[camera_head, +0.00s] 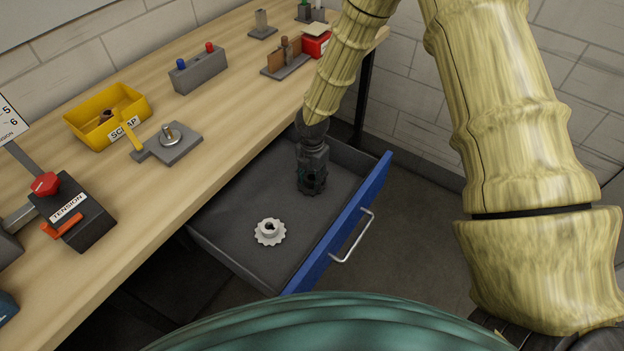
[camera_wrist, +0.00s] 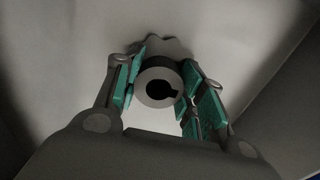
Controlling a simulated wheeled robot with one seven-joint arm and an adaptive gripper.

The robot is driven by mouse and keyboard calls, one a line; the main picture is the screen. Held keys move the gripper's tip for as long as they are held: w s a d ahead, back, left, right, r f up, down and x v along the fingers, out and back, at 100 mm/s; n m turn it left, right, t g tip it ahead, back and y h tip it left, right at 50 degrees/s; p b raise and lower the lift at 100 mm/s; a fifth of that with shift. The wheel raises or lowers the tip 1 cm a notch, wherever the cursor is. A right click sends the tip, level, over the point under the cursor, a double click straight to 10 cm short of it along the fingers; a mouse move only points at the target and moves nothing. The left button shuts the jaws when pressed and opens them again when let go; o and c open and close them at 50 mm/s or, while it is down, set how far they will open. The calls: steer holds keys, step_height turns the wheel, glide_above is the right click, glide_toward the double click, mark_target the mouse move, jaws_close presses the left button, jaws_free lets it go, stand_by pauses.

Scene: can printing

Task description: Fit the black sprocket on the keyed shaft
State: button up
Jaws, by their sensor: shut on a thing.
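The black sprocket's hub (camera_wrist: 148,84) sits between the green finger pads of my gripper (camera_wrist: 163,72) in the wrist view. Its bore with a key slot faces the camera, and part of its toothed rim shows beyond the hub. In the head view my gripper (camera_head: 312,184) points down inside the open drawer, shut on the sprocket, which is mostly hidden there. I cannot tell whether it touches the drawer floor. The keyed shaft (camera_head: 168,133) stands up from a grey plate (camera_head: 180,150) on the bench, with a yellow lever (camera_head: 131,137) beside it.
A pale sprocket (camera_head: 270,232) lies in the drawer (camera_head: 235,205), left of my gripper. The blue drawer front (camera_head: 335,228) stands out from the bench. A yellow scrap bin (camera_head: 85,125), a tension block (camera_head: 75,220) and a grey block (camera_head: 198,72) stand around the shaft plate.

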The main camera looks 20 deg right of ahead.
step_height(320, 180, up, 14)
steer(key=p, duration=0.3)
stand_by(1.1)
steer(key=shift+f, duration=0.15)
